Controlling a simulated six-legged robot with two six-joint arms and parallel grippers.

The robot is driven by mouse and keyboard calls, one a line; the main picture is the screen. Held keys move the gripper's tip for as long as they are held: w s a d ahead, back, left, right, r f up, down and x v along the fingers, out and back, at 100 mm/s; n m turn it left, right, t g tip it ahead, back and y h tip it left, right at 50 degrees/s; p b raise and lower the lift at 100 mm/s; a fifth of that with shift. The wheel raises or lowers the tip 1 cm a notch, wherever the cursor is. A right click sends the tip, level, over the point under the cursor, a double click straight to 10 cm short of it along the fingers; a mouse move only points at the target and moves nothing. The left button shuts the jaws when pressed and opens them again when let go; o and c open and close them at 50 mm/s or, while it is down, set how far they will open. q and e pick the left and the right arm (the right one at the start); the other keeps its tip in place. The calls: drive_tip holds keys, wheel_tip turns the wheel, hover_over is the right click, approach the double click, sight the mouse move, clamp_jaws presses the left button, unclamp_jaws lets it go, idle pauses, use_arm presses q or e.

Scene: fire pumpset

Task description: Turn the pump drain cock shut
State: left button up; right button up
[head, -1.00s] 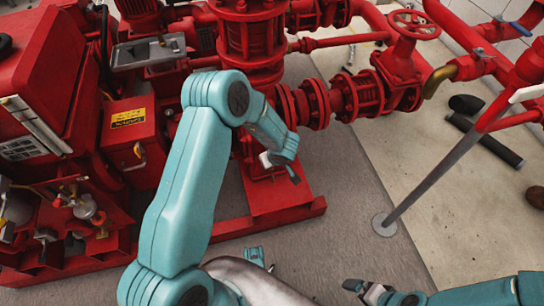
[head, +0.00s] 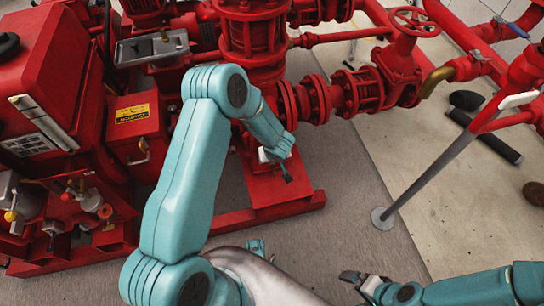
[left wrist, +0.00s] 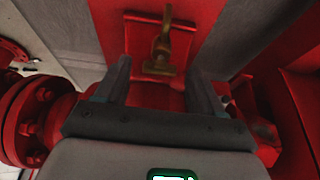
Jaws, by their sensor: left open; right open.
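The drain cock (left wrist: 160,58) is a small brass tap with an upright handle in the left wrist view, on a red pump casing. My left gripper (head: 277,163) is at the lower pump body in the head view, largely hidden by its own arm. In the left wrist view its two fingers are spread, one on each side of the cock, with gaps to both. I cannot tell the depth between fingertips and cock. The cock is not distinguishable in the head view. My right gripper (head: 352,280) is low in the head view, open, away from the pump.
The red pump (head: 254,35) and its flanged pipe (head: 335,95) stand behind my left arm. A handwheel valve (head: 415,22) is at upper right. A grey post (head: 425,180) stands on the floor at right. A red engine unit (head: 55,85) fills the left.

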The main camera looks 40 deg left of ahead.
use_arm(q)
drive_tip(key=p+v, duration=0.7)
drive_tip(key=v, duration=0.9)
drive_tip(key=shift+r, duration=0.1)
drive_tip(key=s+d+f+m+h, duration=0.2)
drive_tip(key=s+d+f+m, duration=0.15)
drive_tip(key=s+f, duration=0.3)
drive_tip(key=s+d+m+g+h, duration=0.3)
drive_tip(key=s+d+m+h, duration=0.2)
drive_tip(key=s+d, duration=0.6)
wheel_tip(320, 180, up, 20)
drive_tip(key=p, duration=2)
drive_tip(key=shift+a+n, duration=0.25)
drive_tip(key=shift+n, duration=0.1)
